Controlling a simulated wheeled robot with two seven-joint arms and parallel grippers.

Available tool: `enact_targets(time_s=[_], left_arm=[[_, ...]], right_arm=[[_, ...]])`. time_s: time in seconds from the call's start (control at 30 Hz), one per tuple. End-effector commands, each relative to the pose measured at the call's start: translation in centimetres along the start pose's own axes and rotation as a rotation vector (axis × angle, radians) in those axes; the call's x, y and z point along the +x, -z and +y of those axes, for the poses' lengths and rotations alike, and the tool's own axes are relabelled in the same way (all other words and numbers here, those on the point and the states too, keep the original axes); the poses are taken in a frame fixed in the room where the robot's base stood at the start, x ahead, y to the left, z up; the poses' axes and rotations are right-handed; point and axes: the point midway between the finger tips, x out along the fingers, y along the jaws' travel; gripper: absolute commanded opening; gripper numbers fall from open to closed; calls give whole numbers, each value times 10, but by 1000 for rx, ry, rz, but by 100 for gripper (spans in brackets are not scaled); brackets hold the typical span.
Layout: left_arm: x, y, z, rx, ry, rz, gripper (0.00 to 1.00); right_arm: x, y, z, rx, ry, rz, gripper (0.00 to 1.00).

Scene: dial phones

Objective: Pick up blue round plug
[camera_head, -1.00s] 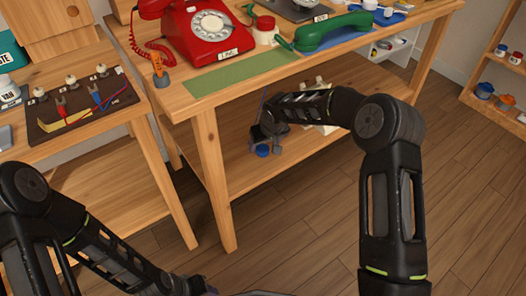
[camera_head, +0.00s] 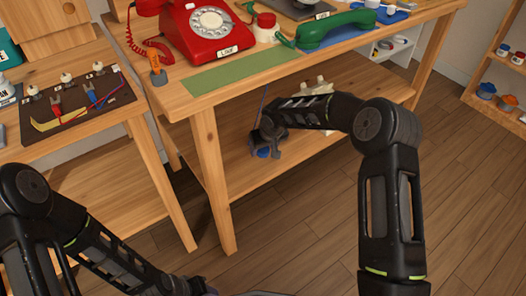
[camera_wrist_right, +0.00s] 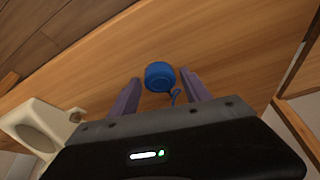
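The blue round plug (camera_head: 263,153) is on the lower shelf under the workbench, partly covered by my right gripper in the head view. In the right wrist view the blue plug (camera_wrist_right: 160,76) shows between the two fingertips, with a thin blue cord or stem beside it. My right gripper (camera_wrist_right: 160,80) is open, with a finger on either side of the plug and a visible gap to each. My left arm comes in at the lower left, and its gripper is out of the picture.
The workbench top (camera_head: 185,97) stands above the lower shelf (camera_head: 245,178), with a front leg (camera_head: 214,180) left of my right arm. A cream-coloured part (camera_wrist_right: 38,128) lies beside the gripper on the shelf. A red phone (camera_head: 207,32) and green handset (camera_head: 335,27) are above.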

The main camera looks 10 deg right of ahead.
Motion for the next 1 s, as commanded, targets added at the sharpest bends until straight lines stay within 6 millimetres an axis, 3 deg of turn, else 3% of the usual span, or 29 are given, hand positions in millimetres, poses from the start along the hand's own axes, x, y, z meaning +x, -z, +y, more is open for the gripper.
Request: enact_targets(time_s=[0.53,1.0], left_arm=[[0,0,0,0,0,0,37],[-5,0,2,0,0,-2,37]], right_arm=[[0,0,0,0,0,0,10],[-9,4,0,-1,-1,1,9]])
